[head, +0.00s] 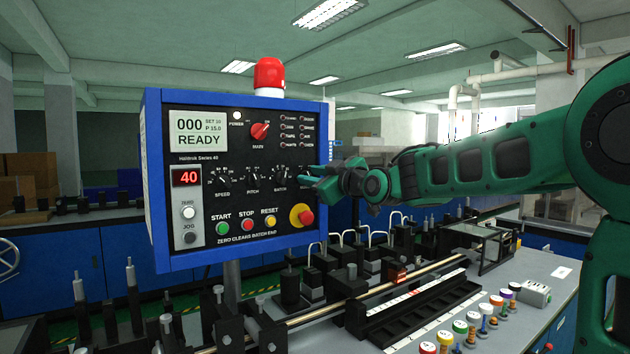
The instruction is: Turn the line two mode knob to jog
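A blue-framed control panel (240,215) faces me. Below its READY display (190,133) are small black knobs labelled speed (223,177), pitch (252,174) and batch (281,172). A red knob (260,131) marked MAIN sits above them. I can read no "line two" or "mode" label; anything right of the batch knob is partly hidden by my gripper. A dark button labelled JOG (189,238) is at the lower left. My green gripper (308,178) is at the panel's right edge, just right of the batch knob. Its finger opening and any contact are unclear.
A red emergency button (302,217) on a yellow base sits below my gripper. A red beacon (269,77) tops the panel. Below are a metal rod (375,291), black fixtures and several coloured-top spools (460,328) on the bench. Open air lies between panel and beacon-side ceiling.

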